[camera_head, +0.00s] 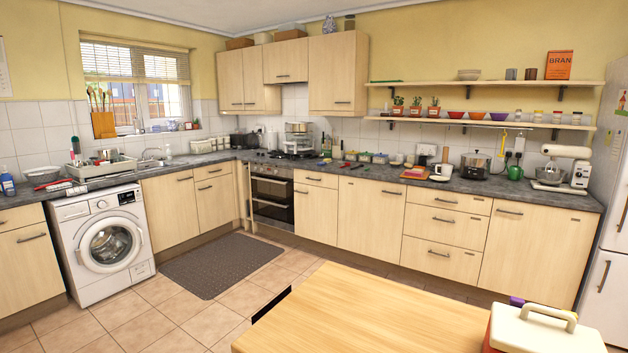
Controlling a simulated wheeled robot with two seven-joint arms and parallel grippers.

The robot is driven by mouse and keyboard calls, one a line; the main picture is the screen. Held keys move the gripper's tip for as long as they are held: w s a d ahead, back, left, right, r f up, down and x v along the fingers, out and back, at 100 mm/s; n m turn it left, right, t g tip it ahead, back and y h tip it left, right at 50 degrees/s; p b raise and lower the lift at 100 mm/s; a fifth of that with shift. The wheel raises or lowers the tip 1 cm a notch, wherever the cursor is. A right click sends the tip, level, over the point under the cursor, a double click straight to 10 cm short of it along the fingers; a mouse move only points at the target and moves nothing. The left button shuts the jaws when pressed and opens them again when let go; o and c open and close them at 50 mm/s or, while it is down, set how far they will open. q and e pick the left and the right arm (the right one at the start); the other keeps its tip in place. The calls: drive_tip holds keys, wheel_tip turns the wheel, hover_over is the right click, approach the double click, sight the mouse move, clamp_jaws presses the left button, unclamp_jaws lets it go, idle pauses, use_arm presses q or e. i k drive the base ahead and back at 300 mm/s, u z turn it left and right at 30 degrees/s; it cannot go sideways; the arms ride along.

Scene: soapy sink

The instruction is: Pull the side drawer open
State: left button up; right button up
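A stack of three wooden drawers stands in the right counter run: the top drawer (470,204), the middle drawer (465,229) and the bottom drawer (460,263). Each has a dark bar handle and looks shut. Another single drawer (327,181) right of the oven is shut, and so is a drawer (225,170) left of the oven. I cannot tell which one is the side drawer. Neither of my grippers is in view.
A wooden table (340,315) with a lidded cream container (545,330) fills the front right. A dark mat (225,265) lies on the tiled floor. A washing machine (75,210) stands at left, a fridge (612,240) at right. Open floor lies between table and cabinets.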

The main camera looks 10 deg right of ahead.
sight(326, 179)
drive_tip(key=u, duration=0.5)
drive_tip(key=k, duration=0.6)
drive_tip(key=u, duration=0.65)
drive_tip(key=i, duration=3.05)
drive_tip(key=z, duration=0.5)
drive_tip(key=i, duration=1.85)
drive_tip(key=z, duration=1.65)
drive_tip(key=i, duration=1.85)
drive_tip(key=z, duration=0.9)
drive_tip(key=i, duration=1.9)
drive_tip(key=z, duration=0.15)
